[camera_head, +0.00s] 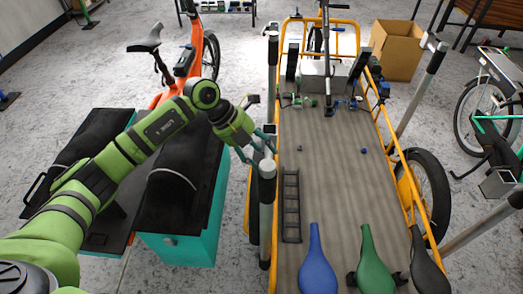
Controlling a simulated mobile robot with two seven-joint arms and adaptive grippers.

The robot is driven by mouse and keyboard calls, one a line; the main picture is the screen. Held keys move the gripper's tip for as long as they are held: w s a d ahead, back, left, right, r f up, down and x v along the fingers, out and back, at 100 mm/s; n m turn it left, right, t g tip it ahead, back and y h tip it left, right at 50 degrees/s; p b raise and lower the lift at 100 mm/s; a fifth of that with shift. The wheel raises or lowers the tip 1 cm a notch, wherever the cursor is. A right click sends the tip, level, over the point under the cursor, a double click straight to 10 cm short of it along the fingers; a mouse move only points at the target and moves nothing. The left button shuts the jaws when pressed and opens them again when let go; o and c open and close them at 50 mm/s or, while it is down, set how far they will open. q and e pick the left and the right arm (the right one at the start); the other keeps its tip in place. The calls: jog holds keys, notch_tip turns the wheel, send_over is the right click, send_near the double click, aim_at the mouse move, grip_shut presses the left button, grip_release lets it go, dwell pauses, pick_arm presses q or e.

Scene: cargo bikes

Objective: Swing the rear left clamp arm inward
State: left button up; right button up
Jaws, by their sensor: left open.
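A grey upright post with a pale cap (267,168) stands at the left edge of the cargo bike's flat deck (335,190), near me. Another dark grey post (272,75) stands farther up the same edge. My right gripper is out of view.
A blue saddle (316,265), a green saddle (374,265) and a black saddle (426,265) line the deck's near end. A black rack (291,205) lies near its left edge. Teal boxes (188,245) stand below my left arm. A cardboard box (397,50) stands beyond.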

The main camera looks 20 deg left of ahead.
pick_arm(q)
jog(key=shift+d+f, duration=0.3)
jog(key=shift+f, duration=0.15)
grip_shut()
